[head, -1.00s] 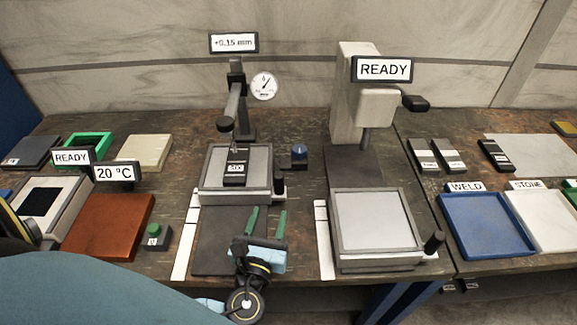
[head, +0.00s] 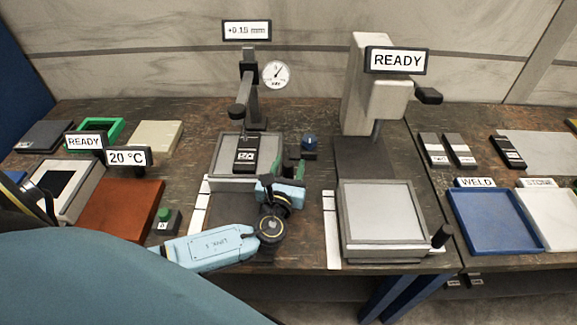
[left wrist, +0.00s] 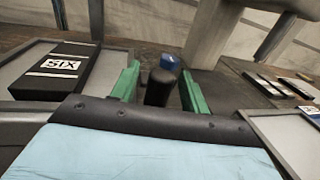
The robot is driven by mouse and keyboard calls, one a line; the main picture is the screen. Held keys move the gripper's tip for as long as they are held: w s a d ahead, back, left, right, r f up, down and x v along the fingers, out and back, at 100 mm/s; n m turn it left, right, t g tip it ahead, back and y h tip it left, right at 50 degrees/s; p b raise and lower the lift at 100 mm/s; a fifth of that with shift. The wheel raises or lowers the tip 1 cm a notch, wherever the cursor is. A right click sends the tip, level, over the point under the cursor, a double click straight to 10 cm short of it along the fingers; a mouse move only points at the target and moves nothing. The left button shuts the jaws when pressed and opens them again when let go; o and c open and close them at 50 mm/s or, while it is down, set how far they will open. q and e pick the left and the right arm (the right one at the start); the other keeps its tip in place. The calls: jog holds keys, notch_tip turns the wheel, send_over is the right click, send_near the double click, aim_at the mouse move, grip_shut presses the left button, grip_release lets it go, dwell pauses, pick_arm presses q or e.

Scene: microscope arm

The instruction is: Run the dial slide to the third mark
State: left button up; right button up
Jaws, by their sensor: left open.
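The dial slide (head: 220,158) is a grey framed tray under the dial stand. A white marked strip (head: 199,208) runs beside the slide's left front. My left gripper (head: 289,168) is open at the slide's right front corner. In the left wrist view the slide's black upright handle (left wrist: 158,88) stands between the two green fingers, with gaps on both sides. My right gripper is not in view.
A round dial (head: 276,75) and a +0.15 mm sign (head: 246,30) stand behind the slide. A blue knob (head: 310,141) is close beyond the gripper. A second machine (head: 365,110) with its own grey tray (head: 384,218) stands to the right.

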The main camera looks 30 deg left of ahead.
pick_arm(q)
jog(key=shift+c, duration=0.4)
grip_shut()
jog(key=x, duration=0.2)
jog(key=a+x, duration=0.1)
jog(key=x, duration=0.2)
jog(key=shift+s+b, duration=0.15)
jog(key=shift+b, duration=0.25)
jog(key=shift+a+r, duration=0.1)
jog(key=shift+r, duration=0.05)
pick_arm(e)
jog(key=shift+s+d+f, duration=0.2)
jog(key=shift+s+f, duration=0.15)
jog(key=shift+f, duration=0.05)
pick_arm(q)
jog(key=shift+c, duration=0.9)
grip_release()
jog(key=shift+o, duration=1.3)
jog(key=shift+w, duration=0.2)
jog(key=shift+s, duration=0.1)
